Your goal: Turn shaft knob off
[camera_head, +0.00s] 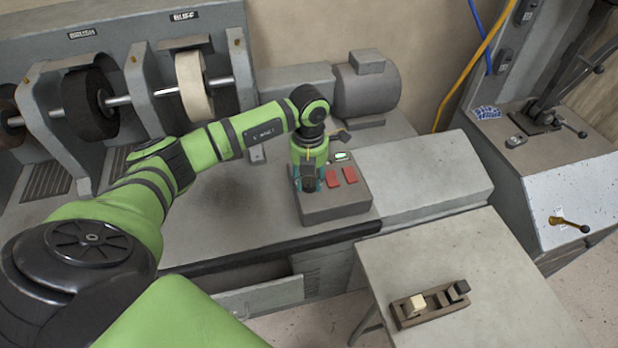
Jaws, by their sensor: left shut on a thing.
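A grey control box (335,208) stands on the machine bench. On its top are two red switches, one (333,179) beside the other (350,174), and a small lit green indicator (341,156). My left gripper (308,187) points down at the left part of the box top. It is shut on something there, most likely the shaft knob. The knob itself is hidden by the fingers and the wrist, so its angle cannot be told. My right gripper is not in view.
Behind the box stands a grey motor (366,86). Shaft wheels, one dark (90,103) and one white (194,86), sit at left. A grey table (465,265) at right front carries a wooden block tray (430,306). A levered machine (545,165) stands far right.

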